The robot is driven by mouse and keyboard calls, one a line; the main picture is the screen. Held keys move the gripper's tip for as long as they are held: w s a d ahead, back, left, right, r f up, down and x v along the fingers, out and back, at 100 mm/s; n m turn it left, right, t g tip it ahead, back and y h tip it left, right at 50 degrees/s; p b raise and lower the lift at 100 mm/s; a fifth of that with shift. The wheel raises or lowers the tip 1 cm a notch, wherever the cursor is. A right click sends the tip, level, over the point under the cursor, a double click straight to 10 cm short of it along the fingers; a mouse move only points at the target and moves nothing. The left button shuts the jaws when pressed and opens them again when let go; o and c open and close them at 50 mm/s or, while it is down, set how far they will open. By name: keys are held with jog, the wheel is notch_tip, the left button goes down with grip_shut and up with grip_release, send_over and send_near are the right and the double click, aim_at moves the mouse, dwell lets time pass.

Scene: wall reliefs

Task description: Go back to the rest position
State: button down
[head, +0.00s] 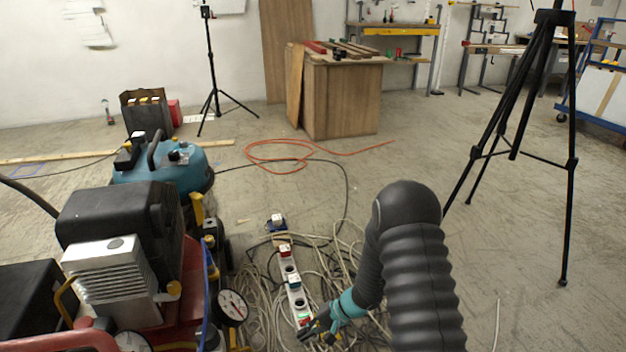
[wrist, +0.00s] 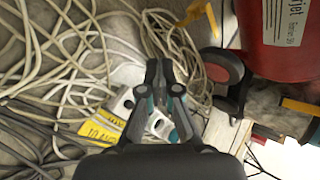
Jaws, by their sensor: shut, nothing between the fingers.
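My gripper (head: 312,330) is low in the head view, at the near end of a white power strip (head: 291,283) on the floor. In the wrist view my gripper (wrist: 160,68) is shut with its fingertips together and nothing between them. The power strip (wrist: 121,104) shows partly behind the fingers there, with a yellow label. I cannot tell whether the fingers touch it. My dark ribbed arm fills the lower right of the head view.
Tangled pale cables (head: 333,262) surround the strip. A compressor with gauges (head: 140,250) and a teal vacuum (head: 165,163) stand at left. A black tripod (head: 515,120) stands at right. A wooden cabinet (head: 345,98) is behind. Bare floor lies between the cabinet and tripod.

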jog(key=s+d+r+n+t+h+p, duration=0.1)
jog(key=s+d+r, duration=0.5)
jog(key=r, duration=1)
jog(key=s+d+r+n+t+h+p, duration=0.1)
jog(key=s+d+r+t+h+p, duration=0.2)
jog(key=s+r, duration=0.7)
jog(key=s+d+r+n+t+h+p, duration=0.1)
jog(key=s+d+r+h+p, duration=0.4)
jog(key=r, duration=1.8)
jog(key=s+d+t, duration=0.1)
jog(key=s+d, duration=0.2)
jog(key=shift+s+d, duration=0.15)
jog(key=shift+d, duration=0.25)
jog(key=shift+a+r, duration=0.1)
jog(key=shift+a, duration=0.05)
